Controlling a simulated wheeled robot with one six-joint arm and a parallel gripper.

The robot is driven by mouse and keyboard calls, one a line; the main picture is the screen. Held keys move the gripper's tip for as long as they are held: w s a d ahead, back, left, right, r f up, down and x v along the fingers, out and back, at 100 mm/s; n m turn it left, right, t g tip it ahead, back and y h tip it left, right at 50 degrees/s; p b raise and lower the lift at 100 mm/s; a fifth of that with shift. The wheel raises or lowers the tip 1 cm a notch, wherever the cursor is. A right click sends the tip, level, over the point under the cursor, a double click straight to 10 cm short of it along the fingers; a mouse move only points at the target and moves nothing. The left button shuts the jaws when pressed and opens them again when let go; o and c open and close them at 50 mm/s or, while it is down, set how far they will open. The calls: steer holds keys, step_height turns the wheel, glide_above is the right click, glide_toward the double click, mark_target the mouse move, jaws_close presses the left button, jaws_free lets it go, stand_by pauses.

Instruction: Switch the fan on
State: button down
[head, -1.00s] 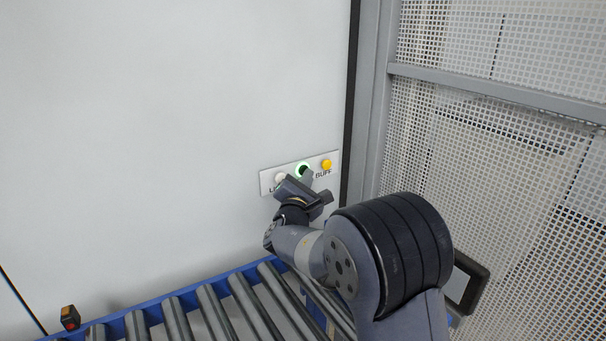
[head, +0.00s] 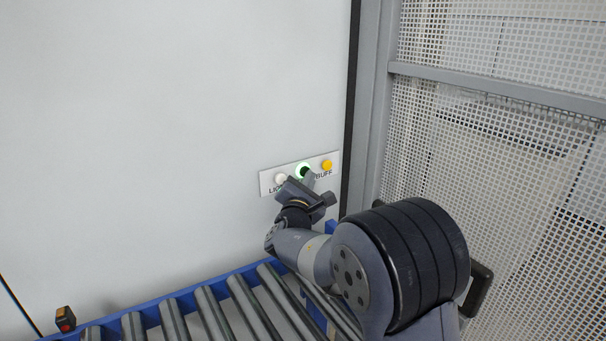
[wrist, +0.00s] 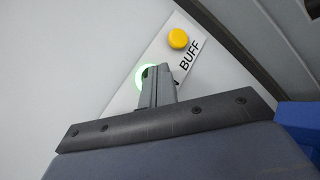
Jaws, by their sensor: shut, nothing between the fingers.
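A white switch panel (head: 265,182) is on the pale wall, with three buttons in a row. The middle button (head: 303,170) is dark green with a lit green ring; its label is hidden behind my gripper. My gripper (head: 307,180) is shut and empty, its fingertips at the lower edge of this button. In the wrist view the fingertips (wrist: 156,72) cover part of the glowing ring (wrist: 140,78). I cannot tell whether they touch it. A white button (head: 281,179) labelled "LIG…" is on the left, and a yellow button (head: 326,165) labelled "BUFF" is on the right.
A roller conveyor with a blue frame (head: 140,318) runs below the panel. A grey post (head: 372,100) and perforated mesh (head: 500,160) stand on the right. The wall left of the panel is clear.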

steer(key=shift+s+d+b, duration=0.55)
steer(key=shift+s, duration=0.25)
steer(key=shift+s+d+b, duration=0.55)
steer(key=shift+s, duration=0.25)
steer(key=shift+s+d+b, duration=0.55)
steer(key=shift+s, duration=0.25)
steer(key=c, duration=2.1)
jaws_free()
steer(key=shift+c, duration=0.2)
